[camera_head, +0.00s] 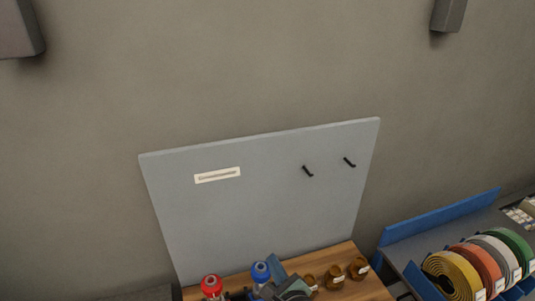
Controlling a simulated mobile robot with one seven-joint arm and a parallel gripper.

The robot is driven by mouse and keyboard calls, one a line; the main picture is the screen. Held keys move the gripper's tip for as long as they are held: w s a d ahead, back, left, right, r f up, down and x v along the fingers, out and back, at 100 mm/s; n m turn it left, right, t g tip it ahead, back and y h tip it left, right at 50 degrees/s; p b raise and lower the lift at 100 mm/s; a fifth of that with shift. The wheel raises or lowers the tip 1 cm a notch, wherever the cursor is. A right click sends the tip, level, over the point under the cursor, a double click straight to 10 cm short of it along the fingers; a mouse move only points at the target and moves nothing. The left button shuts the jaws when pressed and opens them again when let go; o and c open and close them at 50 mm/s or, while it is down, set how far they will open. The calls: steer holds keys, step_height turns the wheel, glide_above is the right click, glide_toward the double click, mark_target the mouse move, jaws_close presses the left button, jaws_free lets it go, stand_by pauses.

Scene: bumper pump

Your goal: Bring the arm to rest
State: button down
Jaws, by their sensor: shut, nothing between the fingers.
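My gripper and arm cannot be made out in this view. A wooden-topped bench (372,290) shows at the bottom, cut off by the picture edge. On it stand a container with a red top (211,286) and one with a blue top (261,271). A cluster of grey and dark parts (290,290) sits beside them, too cut off to identify. Several small brown pieces with labels (335,277) stand to its right.
A grey-blue panel (265,205) stands behind the bench, with a white label strip (217,175) and two black hooks (307,171). A rack with blue sides (440,217) at right holds several coloured rolls (455,275). Grey boxes (449,14) hang at the upper corners.

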step_height(320, 180, up, 25)
steer(key=a+n+t+b, duration=0.2)
steer(key=n+t+b, duration=0.45)
steer(key=n, duration=0.85)
steer(key=s+r+n+t+h+b, duration=0.4)
steer(key=s+r+n, duration=0.6)
steer(key=s+r, duration=0.9)
steer(key=r+t+b, duration=0.1)
steer(key=t+b, duration=0.1)
steer(key=shift+s+r+n+t, duration=0.15)
steer(key=shift+s+n+t, duration=0.15)
steer(key=shift+t, duration=0.05)
steer(key=shift+d+b, duration=0.1)
steer(key=shift+b, duration=0.2)
